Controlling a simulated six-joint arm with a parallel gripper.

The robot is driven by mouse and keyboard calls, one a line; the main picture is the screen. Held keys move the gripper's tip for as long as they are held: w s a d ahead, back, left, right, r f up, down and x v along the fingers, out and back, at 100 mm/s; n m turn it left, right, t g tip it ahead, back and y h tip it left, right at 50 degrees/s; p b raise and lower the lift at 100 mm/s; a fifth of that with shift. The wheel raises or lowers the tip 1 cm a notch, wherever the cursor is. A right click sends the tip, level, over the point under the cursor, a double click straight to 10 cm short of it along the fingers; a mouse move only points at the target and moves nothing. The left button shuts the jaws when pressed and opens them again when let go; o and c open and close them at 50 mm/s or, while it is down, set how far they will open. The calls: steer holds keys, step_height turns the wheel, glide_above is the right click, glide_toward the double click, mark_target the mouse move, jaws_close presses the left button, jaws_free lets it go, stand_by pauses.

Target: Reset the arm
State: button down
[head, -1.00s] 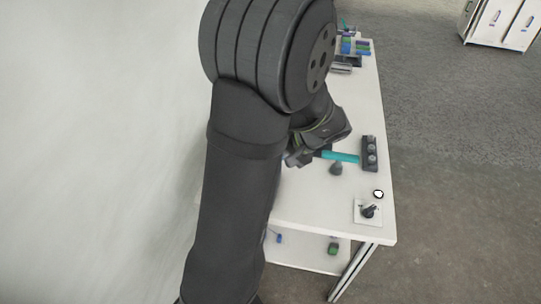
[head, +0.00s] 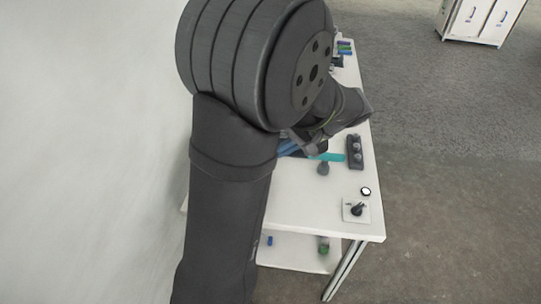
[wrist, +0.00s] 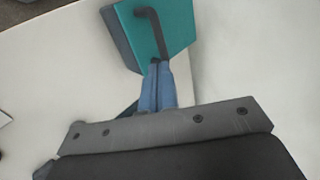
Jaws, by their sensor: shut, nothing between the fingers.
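My gripper shows in the wrist view (wrist: 157,88), with its two blue fingers together and nothing visible between them. In the head view my dark arm covers much of the table, and the blue fingers show only in part below my wrist. A teal block with a dark bent handle (wrist: 172,30) lies just beyond the fingertips in the wrist view. Whether the fingertips touch the handle, I cannot tell. In the head view a teal strip (head: 327,157) shows beside the fingers.
The white table (head: 310,215) carries a dark block with round knobs (head: 355,152), a grey knob-shaped piece (head: 323,168) and a switch on a white plate (head: 356,210). Coloured items (head: 345,47) stand at the far end. A white wall is on the left.

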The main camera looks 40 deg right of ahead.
steer(key=shift+s+d+r, duration=0.3)
steer(key=shift+r, duration=0.05)
steer(key=x, duration=1)
steer(key=shift+w+a+r, duration=0.15)
steer(key=shift+a+r, duration=0.1)
steer(key=shift+r, duration=0.1)
steer(key=shift+w+a+r, duration=0.15)
steer(key=shift+w+r, duration=0.05)
steer(key=shift+r, duration=0.15)
